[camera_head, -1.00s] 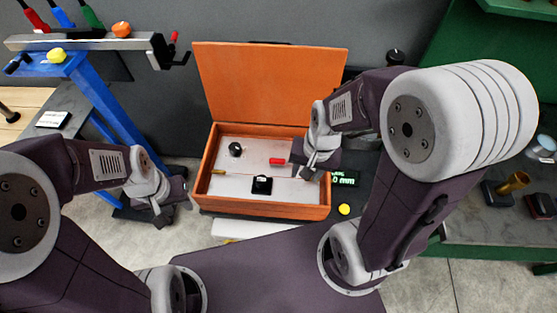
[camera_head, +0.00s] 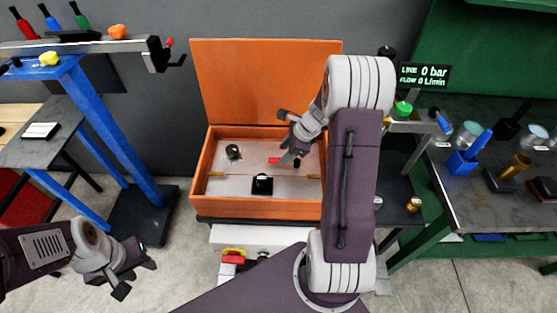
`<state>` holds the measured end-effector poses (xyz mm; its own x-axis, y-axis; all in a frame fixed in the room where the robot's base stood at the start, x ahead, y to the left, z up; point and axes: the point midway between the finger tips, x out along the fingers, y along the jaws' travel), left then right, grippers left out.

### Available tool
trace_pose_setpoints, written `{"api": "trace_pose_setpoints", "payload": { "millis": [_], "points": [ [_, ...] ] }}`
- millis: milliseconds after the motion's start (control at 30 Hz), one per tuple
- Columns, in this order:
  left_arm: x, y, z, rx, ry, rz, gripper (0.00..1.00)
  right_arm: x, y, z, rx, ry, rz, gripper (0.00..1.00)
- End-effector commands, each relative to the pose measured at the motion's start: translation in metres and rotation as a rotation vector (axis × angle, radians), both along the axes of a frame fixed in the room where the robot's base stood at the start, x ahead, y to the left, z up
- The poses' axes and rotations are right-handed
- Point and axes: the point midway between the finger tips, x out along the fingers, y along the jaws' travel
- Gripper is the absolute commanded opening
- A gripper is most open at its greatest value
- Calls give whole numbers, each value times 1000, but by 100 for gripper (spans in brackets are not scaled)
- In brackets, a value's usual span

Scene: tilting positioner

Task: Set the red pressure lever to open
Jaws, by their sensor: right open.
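A small red bar (camera_head: 275,160), which looks like the red lever, lies on the light panel inside an open orange box (camera_head: 255,207). Its pivot and markings are too small to read. My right gripper (camera_head: 288,138) is over the box with jaws spread and empty, just right of the red bar. One finger is close to the bar's right end; I cannot tell whether they touch. My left gripper (camera_head: 136,275) is open and empty over the floor at the lower left. A display (camera_head: 425,77) reads line 0 bar, flow 0 L/min.
The box also holds a black block (camera_head: 262,184) and a black knob (camera_head: 233,152). Its raised lid (camera_head: 260,80) stands behind. A red and yellow switch (camera_head: 232,256) is below the box. A blue stand (camera_head: 115,140) is left. A green workbench (camera_head: 480,190) with cups is right.

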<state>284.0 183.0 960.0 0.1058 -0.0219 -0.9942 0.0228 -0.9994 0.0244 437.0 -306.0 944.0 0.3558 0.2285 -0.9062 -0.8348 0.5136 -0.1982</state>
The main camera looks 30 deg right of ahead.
Motion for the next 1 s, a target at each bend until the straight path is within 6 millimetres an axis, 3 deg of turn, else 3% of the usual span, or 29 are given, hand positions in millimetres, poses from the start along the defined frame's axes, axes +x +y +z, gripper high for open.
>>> {"api": "trace_pose_setpoints", "payload": {
  "millis": [33, 200, 567, 733, 1000],
  "points": [
    [0, 0, -5, 0, 0, 0, 36, 3, 3, -14, 0, 4, 2, 41],
    [0, 0, -10, 0, 0, 0, 36, 14, 9, -38, 0, 1, 2, 41],
    [0, 0, -10, 0, 0, 0, 36, 18, 11, -45, -2, -1, 1, 41],
    [0, 0, -10, 0, 0, 0, 36, 18, 11, -45, -2, -1, 1, 0],
    [0, 0, -10, 0, 0, 0, 36, 18, 11, -45, -2, -1, 2, 0]
  ]
}}
